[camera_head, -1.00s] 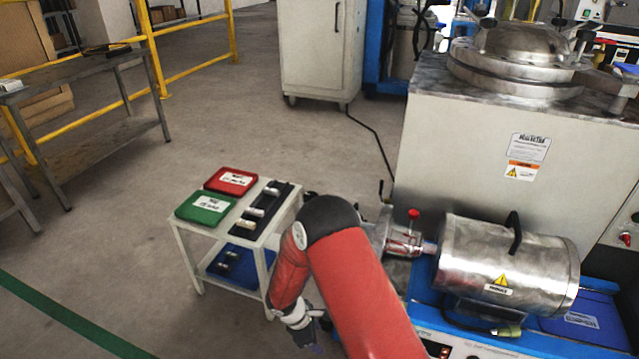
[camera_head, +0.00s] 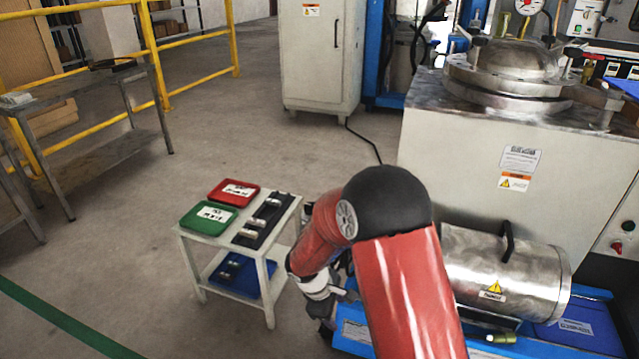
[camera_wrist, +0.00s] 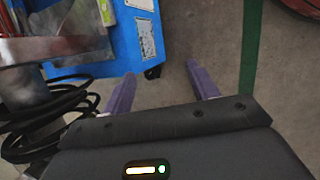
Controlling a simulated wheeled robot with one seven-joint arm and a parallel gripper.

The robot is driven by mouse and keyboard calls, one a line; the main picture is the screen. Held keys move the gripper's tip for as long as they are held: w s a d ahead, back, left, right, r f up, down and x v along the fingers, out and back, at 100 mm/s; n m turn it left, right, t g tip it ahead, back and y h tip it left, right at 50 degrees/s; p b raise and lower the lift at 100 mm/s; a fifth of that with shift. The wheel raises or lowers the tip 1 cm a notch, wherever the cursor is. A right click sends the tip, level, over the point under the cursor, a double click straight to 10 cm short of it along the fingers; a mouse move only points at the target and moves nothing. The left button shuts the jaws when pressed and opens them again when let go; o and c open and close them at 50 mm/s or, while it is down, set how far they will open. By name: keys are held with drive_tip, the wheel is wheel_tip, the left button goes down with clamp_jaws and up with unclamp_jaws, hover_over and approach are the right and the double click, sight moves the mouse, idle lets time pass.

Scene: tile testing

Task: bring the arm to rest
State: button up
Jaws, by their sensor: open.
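My gripper shows in the wrist view (camera_wrist: 163,85) with its two purple fingers apart and nothing between them. Bare grey floor and the edge of a blue machine base (camera_wrist: 100,35) lie beyond the fingers. In the head view my red arm is folded at the lower middle, with a black elbow cap on top. Its wrist hangs low, between the small white cart (camera_head: 272,262) and the steel cylinder machine (camera_head: 507,275). The fingers are hardly visible there.
The cart carries a red tray (camera_head: 234,192), a green tray (camera_head: 208,218) and a black rack (camera_head: 264,221); a blue bin is on its lower shelf. Black cables (camera_wrist: 50,120) hang close to my gripper. Open floor lies left of the cart.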

drive_tip(key=s+d+r+m+p, duration=0.1)
drive_tip(key=s+d+r+m, duration=0.15)
drive_tip(key=r, duration=0.45)
drive_tip(key=s+d+r+m+t+y, duration=0.1)
drive_tip(key=s+d+r+m, duration=0.15)
drive_tip(key=r, duration=0.45)
drive_tip(key=s+d+r+m+p, duration=0.1)
drive_tip(key=d+r+m, duration=0.15)
drive_tip(key=r, duration=0.55)
drive_tip(key=s+d+r+m+t+y+p, duration=0.1)
drive_tip(key=s+d+r+m, duration=0.1)
drive_tip(key=s+r, duration=0.4)
drive_tip(key=s+d+r+m+t+y+p, duration=0.1)
drive_tip(key=s+r+m, duration=0.4)
drive_tip(key=s, duration=0.5)
drive_tip(key=shift+d+r+t+y+p, duration=0.35)
drive_tip(key=shift+d+t+y, duration=0.2)
drive_tip(key=shift+t, duration=0.25)
